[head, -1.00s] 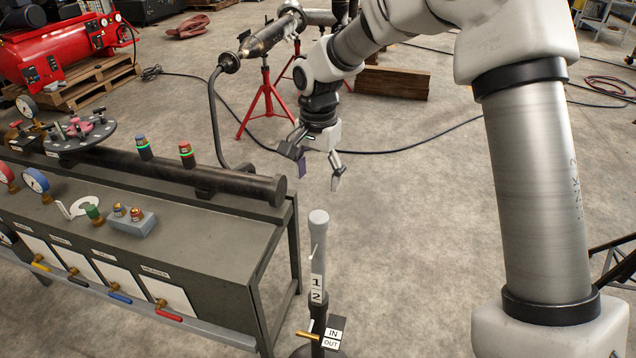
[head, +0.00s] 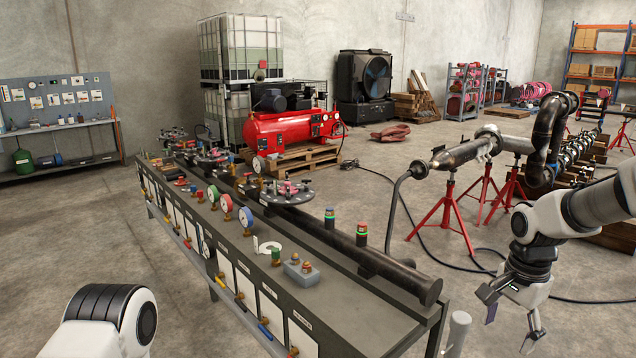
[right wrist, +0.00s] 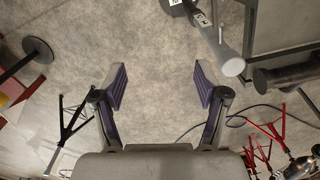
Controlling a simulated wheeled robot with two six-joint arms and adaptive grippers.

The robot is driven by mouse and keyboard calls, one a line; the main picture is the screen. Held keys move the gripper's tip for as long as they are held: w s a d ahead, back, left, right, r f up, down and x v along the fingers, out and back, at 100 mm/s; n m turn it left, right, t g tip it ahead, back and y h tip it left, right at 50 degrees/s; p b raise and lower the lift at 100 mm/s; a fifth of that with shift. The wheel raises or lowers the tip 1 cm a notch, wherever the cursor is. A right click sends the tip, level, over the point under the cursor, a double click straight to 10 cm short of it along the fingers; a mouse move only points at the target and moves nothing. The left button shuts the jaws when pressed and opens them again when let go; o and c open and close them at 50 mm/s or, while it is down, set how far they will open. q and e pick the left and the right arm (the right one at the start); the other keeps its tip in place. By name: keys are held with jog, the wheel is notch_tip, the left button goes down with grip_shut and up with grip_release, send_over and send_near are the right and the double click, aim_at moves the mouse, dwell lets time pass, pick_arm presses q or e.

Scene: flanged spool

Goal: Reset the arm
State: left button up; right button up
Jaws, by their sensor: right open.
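My right gripper (head: 512,322) hangs fingers down at the lower right of the head view, right of the bench end and above the concrete floor. It is open and empty. In the right wrist view the two purple-padded fingers (right wrist: 160,86) stand wide apart with only floor between them. A rounded white and black part of my left arm (head: 110,318) shows at the lower left of the head view. My left gripper is out of view.
The bench (head: 345,285) carries a long dark pipe (head: 340,240), gauges and valves. A grey post (head: 457,330) stands between bench and right gripper; it shows in the wrist view (right wrist: 228,55). Red stands (head: 453,215) hold piping behind. A black hose crosses the floor.

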jog(key=s+a+f+g, duration=0.1)
jog(key=s+f+g, duration=0.3)
jog(key=f, duration=0.9)
jog(key=s+a+f+n, duration=0.4)
jog(key=s+f, duration=0.7)
jog(key=s, duration=0.3)
jog(key=s+a+f+n, duration=0.4)
jog(key=s+f, duration=0.7)
jog(key=s, duration=0.4)
pick_arm(q)
jog(key=shift+w+f, duration=0.1)
jog(key=shift+w, duration=0.35)
pick_arm(e)
jog(key=w+n+t, duration=0.1)
jog(key=w, duration=0.1)
jog(key=w+n+t, duration=0.1)
jog(key=w+n, duration=0.1)
jog(key=w+n+t, duration=0.1)
jog(key=t, duration=0.1)
jog(key=shift+w+d+r+n, duration=0.15)
jog(key=shift+w+d+n, duration=0.15)
jog(key=shift+w, duration=0.1)
pick_arm(q)
jog(key=shift+s, duration=0.1)
pick_arm(e)
jog(key=shift+s, duration=0.1)
